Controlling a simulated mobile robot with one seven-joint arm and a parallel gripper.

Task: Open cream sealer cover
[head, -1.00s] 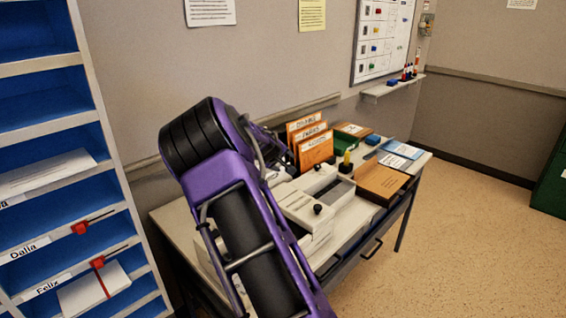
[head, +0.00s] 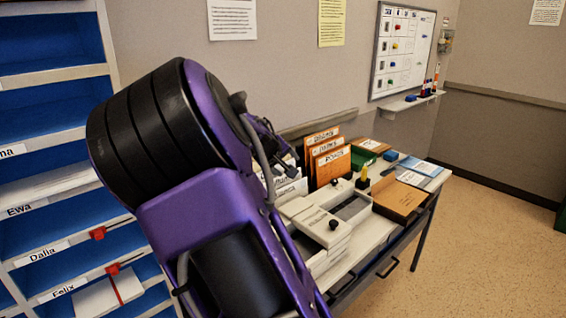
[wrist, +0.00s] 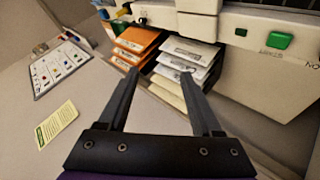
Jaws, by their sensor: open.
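The cream sealer, a boxy cream machine with a black knob (head: 332,224), stands on the desk in the head view, partly hidden by my arm. A cream machine body (wrist: 255,75) with a green button (wrist: 279,41) fills the upper right of the wrist view. I cannot tell whether its cover is raised. My gripper (wrist: 160,74) is open, with nothing between its fingers. Its fingers point towards the orange and white folders, left of the cream body in the wrist view, and touch nothing that I can make out. My arm hides the gripper in the head view.
Orange folders (head: 325,160) stand upright at the desk's back. A brown box (head: 400,198) and blue-white card (head: 420,166) lie at its right end. A blue pigeonhole shelf (head: 50,190) stands left. A whiteboard (head: 401,52) hangs on the wall.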

